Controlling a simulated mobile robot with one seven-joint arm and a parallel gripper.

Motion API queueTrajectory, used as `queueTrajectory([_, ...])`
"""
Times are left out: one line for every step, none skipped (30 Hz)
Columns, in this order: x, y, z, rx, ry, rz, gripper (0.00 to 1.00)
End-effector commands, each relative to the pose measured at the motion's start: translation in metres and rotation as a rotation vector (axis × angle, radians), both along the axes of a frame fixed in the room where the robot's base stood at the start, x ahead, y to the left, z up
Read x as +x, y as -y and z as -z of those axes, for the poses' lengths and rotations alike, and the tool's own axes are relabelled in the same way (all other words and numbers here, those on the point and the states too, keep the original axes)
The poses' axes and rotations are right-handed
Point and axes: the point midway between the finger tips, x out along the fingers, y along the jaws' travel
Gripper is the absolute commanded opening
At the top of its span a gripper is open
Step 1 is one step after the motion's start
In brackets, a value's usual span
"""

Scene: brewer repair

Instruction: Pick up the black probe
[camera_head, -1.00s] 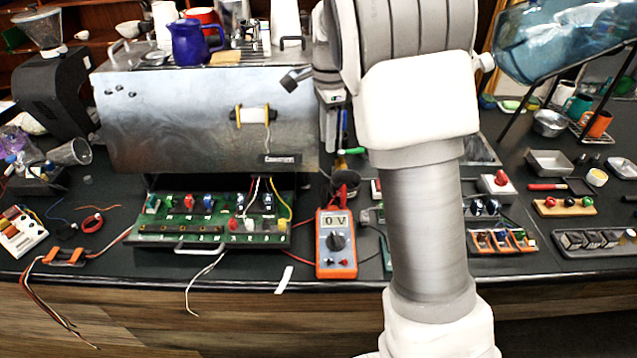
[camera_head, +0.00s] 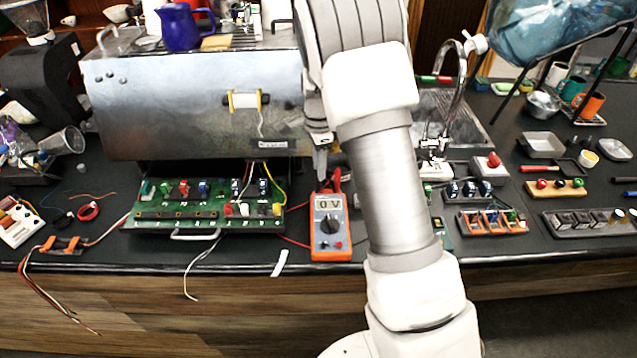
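The orange multimeter (camera_head: 331,228) lies on the dark counter near its front edge, its display reading 0 V. A red lead piece (camera_head: 334,182) shows just behind it. I cannot clearly make out the black probe; the spot behind the multimeter is small and partly covered by my arm. My gripper (camera_head: 320,172) points down just behind the multimeter's top left corner, close to the leads. I cannot tell whether its fingers are apart or whether they touch anything.
A green circuit board (camera_head: 205,208) with coloured parts lies left of the multimeter. The metal brewer (camera_head: 190,105) stands behind it, close to my gripper. A blue pitcher (camera_head: 182,28) stands on the brewer. Trays of switches (camera_head: 492,222) lie at the right.

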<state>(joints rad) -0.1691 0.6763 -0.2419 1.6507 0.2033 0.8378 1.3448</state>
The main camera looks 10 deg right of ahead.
Motion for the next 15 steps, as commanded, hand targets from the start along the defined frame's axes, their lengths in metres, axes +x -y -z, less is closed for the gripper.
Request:
queueTrajectory([-0.003,-0.001,0.008,0.001,-0.007,0.0,0.34])
queueTrajectory([-0.003,-0.001,0.013,0.001,-0.006,0.0,0.34])
queueTrajectory([-0.004,-0.002,0.019,0.001,-0.006,0.0,0.34])
queueTrajectory([-0.004,-0.002,0.024,0.0,-0.005,0.0,0.34])
queueTrajectory([-0.003,-0.002,0.028,0.0,-0.005,0.0,0.34])
queueTrajectory([-0.003,-0.001,0.032,0.0,-0.004,0.001,0.34])
queueTrajectory([-0.003,-0.001,0.035,0.0,-0.003,0.001,0.34])
queueTrajectory([-0.003,-0.001,0.037,0.0,-0.003,0.0,0.34])
queueTrajectory([-0.003,-0.001,0.04,0.0,-0.003,0.0,0.34])
queueTrajectory([-0.003,-0.002,0.041,0.0,-0.003,0.0,0.34])
queueTrajectory([-0.003,-0.002,0.041,0.0,-0.002,0.0,0.34])
queueTrajectory([-0.003,-0.002,0.041,0.0,-0.002,0.0,0.34])
queueTrajectory([-0.003,-0.002,0.041,0.0,-0.002,0.0,0.34])
queueTrajectory([-0.003,-0.002,0.041,0.0,-0.002,0.0,0.34])
queueTrajectory([-0.003,-0.002,0.041,0.0,-0.002,0.0,0.34])
